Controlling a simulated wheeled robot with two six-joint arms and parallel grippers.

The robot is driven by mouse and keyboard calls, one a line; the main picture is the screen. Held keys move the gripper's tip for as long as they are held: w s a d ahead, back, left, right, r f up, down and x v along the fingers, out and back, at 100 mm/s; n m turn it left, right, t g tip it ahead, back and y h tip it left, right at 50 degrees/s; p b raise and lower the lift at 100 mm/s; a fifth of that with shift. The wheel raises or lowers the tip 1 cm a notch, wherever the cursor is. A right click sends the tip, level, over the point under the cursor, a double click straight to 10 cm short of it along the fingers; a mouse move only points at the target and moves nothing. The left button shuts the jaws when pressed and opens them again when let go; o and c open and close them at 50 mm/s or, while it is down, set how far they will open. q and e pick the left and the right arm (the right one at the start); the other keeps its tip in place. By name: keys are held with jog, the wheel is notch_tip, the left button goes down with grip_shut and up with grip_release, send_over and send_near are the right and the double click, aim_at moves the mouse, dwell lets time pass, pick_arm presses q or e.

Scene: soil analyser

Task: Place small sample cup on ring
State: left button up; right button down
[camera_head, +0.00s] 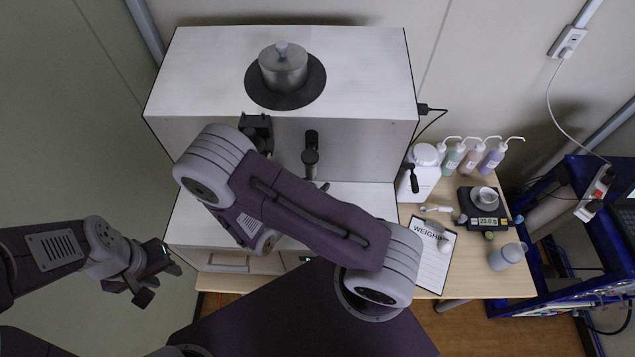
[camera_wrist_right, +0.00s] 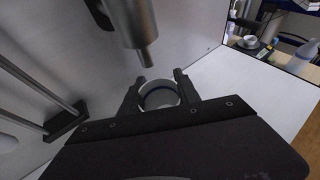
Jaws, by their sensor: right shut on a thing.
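In the right wrist view, my right gripper (camera_wrist_right: 160,80) is shut on a small round metallic cup (camera_wrist_right: 158,99), with one finger on each side of it. The cup's open top and pale rim show. It is in front of and below a metal cylinder with a narrow tip (camera_wrist_right: 137,28). I cannot make out a separate ring under the cup, or whether the cup touches anything beneath. In the head view, my right arm hides this gripper and the cup. My left gripper (camera_head: 158,277) is open and empty at the lower left, clear of the white analyser cabinet (camera_head: 200,75).
Two metal rods with a black block (camera_wrist_right: 66,120) are at the left in the wrist view. A lidded metal pot (camera_head: 283,68) stands on the cabinet.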

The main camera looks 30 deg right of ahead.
jog(key=shift+w+d, duration=0.25)
jog(key=shift+d, duration=0.1)
jog(key=shift+w+d+r+p, duration=0.2)
jog(key=shift+d+p, duration=0.1)
jog(key=shift+d, duration=0.1)
notch_tip(320, 180, down, 4)
jog(key=shift+a+r+p, duration=0.1)
jog(key=shift+a+p, duration=0.05)
jog(key=shift+p, duration=0.4)
jog(key=shift+f, duration=0.25)
jog(key=c, duration=1.3)
grip_release()
jog(key=shift+b, duration=0.3)
jog(key=o, duration=0.4)
